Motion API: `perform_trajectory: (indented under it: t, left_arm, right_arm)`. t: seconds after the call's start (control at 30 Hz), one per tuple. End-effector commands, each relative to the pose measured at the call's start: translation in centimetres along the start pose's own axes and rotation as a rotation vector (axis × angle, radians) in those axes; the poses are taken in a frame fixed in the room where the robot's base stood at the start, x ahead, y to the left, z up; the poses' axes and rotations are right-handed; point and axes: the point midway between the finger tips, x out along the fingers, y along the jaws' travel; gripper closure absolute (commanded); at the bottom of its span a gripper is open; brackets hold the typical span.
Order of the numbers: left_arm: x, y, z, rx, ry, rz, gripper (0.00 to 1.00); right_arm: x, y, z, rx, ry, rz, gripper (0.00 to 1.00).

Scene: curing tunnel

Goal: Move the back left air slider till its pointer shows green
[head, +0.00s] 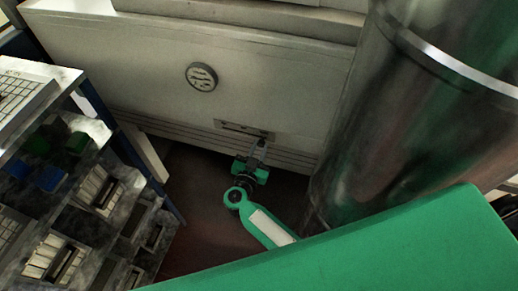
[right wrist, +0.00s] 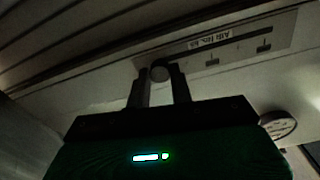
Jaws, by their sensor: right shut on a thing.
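The air slider is a slotted plate (head: 238,128) low on the pale cabinet front in the head view. In the right wrist view its plate (right wrist: 285,40) carries a dark slot and an upside-down label too blurred to read fully. A round dark knob (right wrist: 159,73) sits near the left end of the slot there, between the fingers. My right gripper (head: 261,144) is shut on this knob; its fingers (right wrist: 160,88) also show in the right wrist view. A round gauge (head: 201,77) sits above left of the plate; its pointer and any green are too small to tell. My left gripper is not in view.
A large shiny metal cylinder (head: 405,110) stands close on the right. A rack (head: 95,190) with trays and small bins stands at left. Dark floor (head: 195,200) shows between them. Louvre slats run along the cabinet's lower edge.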

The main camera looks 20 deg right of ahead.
Motion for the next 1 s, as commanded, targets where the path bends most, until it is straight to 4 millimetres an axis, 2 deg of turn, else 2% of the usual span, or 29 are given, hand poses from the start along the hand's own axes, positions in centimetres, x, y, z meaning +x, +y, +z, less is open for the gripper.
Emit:
perform_trajectory:
  t: [0.37,0.63,0.67,0.77,1.0]
  left_arm:
    - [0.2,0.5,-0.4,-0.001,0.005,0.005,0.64]
    - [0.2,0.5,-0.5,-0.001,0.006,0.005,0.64]
    - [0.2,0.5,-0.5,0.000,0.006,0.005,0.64]
    - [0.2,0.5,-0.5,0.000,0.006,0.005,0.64]
    - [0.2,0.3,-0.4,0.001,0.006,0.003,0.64]
  right_arm:
    - [-0.1,-3.3,0.6,0.001,-0.002,0.001,1.00]
    - [-0.1,-3.4,0.6,-0.001,-0.002,0.000,1.00]
    - [-0.1,-3.4,0.6,-0.001,-0.002,0.000,0.74]
    - [-0.1,-3.4,0.6,-0.001,-0.002,0.000,0.56]
    - [-0.1,-3.4,0.6,-0.001,-0.001,0.000,0.56]
